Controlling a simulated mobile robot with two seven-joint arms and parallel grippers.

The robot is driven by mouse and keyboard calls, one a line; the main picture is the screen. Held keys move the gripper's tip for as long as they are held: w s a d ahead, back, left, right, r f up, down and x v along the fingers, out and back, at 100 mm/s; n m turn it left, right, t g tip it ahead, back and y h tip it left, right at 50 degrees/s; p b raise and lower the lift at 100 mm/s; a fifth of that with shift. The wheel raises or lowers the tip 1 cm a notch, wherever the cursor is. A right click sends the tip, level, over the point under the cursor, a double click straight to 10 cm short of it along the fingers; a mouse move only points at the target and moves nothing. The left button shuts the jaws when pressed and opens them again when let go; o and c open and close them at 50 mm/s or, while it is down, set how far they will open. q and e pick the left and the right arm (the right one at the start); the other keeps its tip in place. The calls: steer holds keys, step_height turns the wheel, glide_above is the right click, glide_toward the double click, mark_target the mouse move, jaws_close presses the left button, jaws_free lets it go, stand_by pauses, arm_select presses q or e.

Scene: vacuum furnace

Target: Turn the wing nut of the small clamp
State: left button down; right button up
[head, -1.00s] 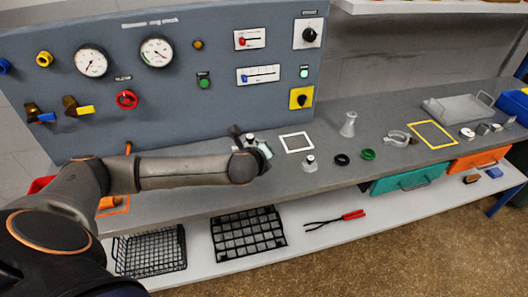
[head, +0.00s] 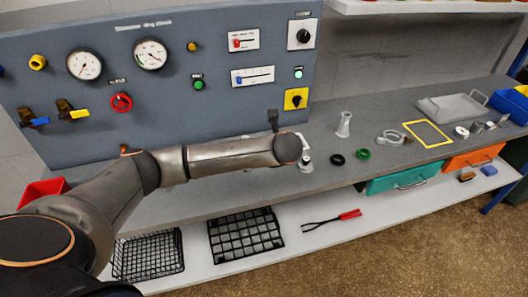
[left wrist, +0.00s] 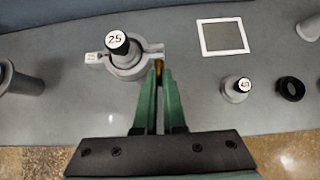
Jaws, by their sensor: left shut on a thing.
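The small clamp (left wrist: 97,59) is a grey ring around a pipe stub with a black cap marked 25 (left wrist: 118,41), on the bench in the left wrist view. The brass wing nut (left wrist: 160,66) shows as a small sliver at the clamp's right side. My left gripper (left wrist: 159,68), with green fingers, is shut on this wing nut, and the fingers hide most of it. In the head view my left arm covers the clamp and the gripper. My right gripper is in neither view.
Right of the clamp are a white square frame (left wrist: 222,52), a capped fitting (left wrist: 237,89) and a black ring (left wrist: 290,89). The gauge panel (head: 220,110) rises behind the bench.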

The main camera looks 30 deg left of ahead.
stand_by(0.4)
arm_select(q)
steer(key=c, duration=1)
jaws_free()
steer(key=shift+a, duration=0.15)
